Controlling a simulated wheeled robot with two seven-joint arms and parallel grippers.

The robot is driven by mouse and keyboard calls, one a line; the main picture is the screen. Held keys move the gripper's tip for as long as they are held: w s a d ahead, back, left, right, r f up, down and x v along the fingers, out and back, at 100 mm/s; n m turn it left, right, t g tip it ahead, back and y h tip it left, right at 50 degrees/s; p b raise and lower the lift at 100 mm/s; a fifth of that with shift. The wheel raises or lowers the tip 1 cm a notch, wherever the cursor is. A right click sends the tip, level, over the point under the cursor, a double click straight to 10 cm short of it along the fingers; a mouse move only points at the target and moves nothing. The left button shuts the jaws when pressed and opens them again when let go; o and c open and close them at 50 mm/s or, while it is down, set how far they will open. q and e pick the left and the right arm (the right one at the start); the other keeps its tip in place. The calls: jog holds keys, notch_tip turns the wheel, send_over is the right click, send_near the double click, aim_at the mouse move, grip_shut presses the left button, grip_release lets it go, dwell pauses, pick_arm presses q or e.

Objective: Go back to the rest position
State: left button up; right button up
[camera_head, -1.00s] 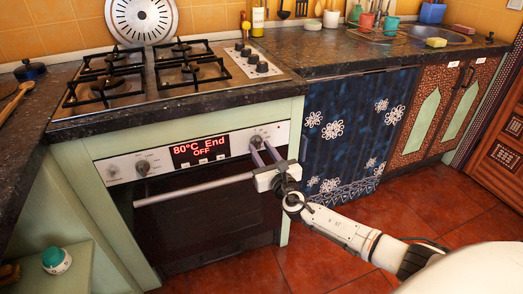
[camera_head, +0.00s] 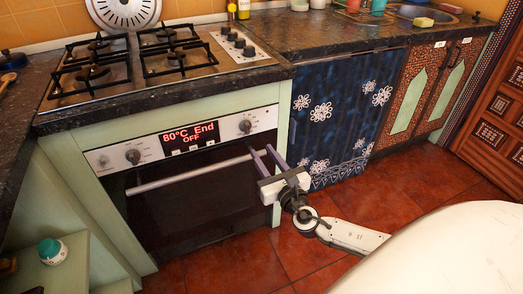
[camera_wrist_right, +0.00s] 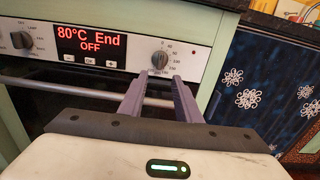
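My right gripper (camera_head: 264,158) is in front of the oven's right side, below and to the right of the right knob (camera_head: 245,126). Its two purple fingers are apart with nothing between them. In the right wrist view the open fingers (camera_wrist_right: 160,82) point toward the oven front, just below the right knob (camera_wrist_right: 159,60). The oven display (camera_head: 190,137) reads "80°C End OFF". The oven door is shut, with its handle (camera_head: 180,178) across the top. My left gripper is not in view.
A gas hob (camera_head: 150,62) sits in the dark counter above the oven. A blue floral curtain (camera_head: 340,115) hangs to the right. Patterned cabinet doors (camera_head: 425,95) stand further right. Red floor tiles (camera_head: 300,255) are clear in front. A green-topped timer (camera_head: 52,251) sits on the left shelf.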

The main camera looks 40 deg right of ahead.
dwell(0.4)
jog(key=s+a+f+m+g+y+p, duration=0.25)
jog(key=s+a+f+m+g, duration=0.25)
jog(key=s+a+f+m, duration=0.7)
jog(key=s+a+m+g+y+p, duration=0.3)
jog(key=s+a+m, duration=0.7)
jog(key=m, duration=0.9)
jog(key=s+y, duration=0.1)
jog(key=s, duration=0.2)
jog(key=shift+a+r+g, duration=0.2)
jog(key=shift+g, duration=0.2)
jog(key=shift+s+y, duration=0.1)
jog(key=shift+y, duration=0.15)
